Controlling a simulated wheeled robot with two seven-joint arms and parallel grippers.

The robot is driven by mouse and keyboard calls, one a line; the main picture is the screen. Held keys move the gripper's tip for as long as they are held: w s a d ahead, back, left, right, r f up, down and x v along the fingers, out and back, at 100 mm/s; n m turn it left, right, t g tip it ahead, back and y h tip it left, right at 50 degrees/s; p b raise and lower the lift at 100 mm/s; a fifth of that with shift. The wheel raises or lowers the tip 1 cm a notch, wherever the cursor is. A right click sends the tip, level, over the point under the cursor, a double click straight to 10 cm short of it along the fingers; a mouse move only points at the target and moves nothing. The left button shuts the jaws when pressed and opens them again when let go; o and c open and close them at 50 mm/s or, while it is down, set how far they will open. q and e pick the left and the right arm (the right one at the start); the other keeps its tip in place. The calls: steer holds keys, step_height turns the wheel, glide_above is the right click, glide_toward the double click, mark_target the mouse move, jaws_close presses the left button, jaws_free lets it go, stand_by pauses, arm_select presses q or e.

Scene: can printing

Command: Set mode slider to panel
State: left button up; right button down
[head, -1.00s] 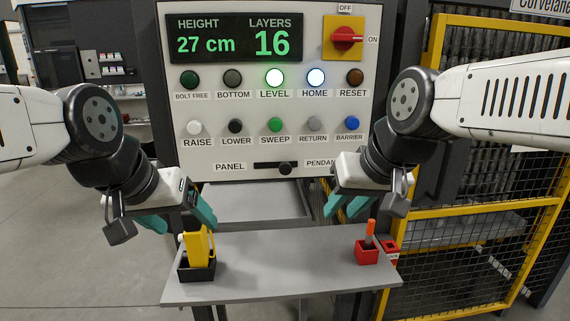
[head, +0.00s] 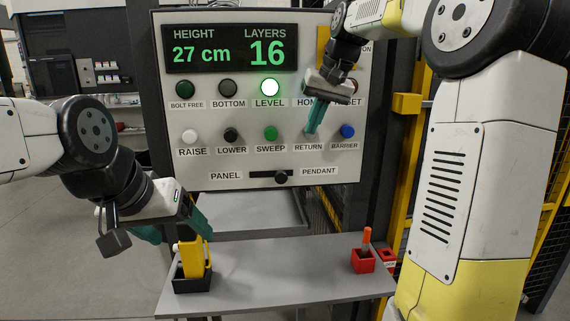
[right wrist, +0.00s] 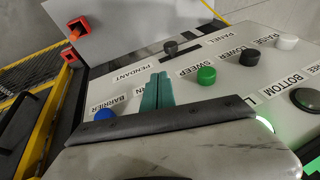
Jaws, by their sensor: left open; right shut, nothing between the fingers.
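The mode slider (head: 268,175) is a dark horizontal slot low on the control panel, between the PANEL and PENDANT labels. Its black knob (head: 281,177) sits at the PENDANT end. In the right wrist view the knob (right wrist: 170,46) shows beyond the fingertips. My right gripper (head: 311,131) is shut and empty, its teal fingers pointing down in front of the RETURN button, above and to the right of the knob and apart from it. The fingers hide most of that button. My left gripper (head: 173,230) is open above the small table, near a yellow tool (head: 192,260).
The control panel (head: 230,135) has two rows of buttons; LEVEL (head: 270,87) is lit green. The table (head: 285,265) bears a black holder (head: 190,284) with the yellow tool and a red holder (head: 363,262) with an orange-tipped item. A yellow fence stands at the right.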

stand_by(0.3)
glide_toward(280, 176)
steer(key=w+d+f, duration=0.2)
steer(key=w+d, duration=0.1)
steer(key=shift+a+f, duration=1.3)
steer(key=shift+f, duration=0.25)
steer(key=shift+a, duration=0.1)
steer(key=a, duration=0.5)
steer(key=shift+a, duration=0.2)
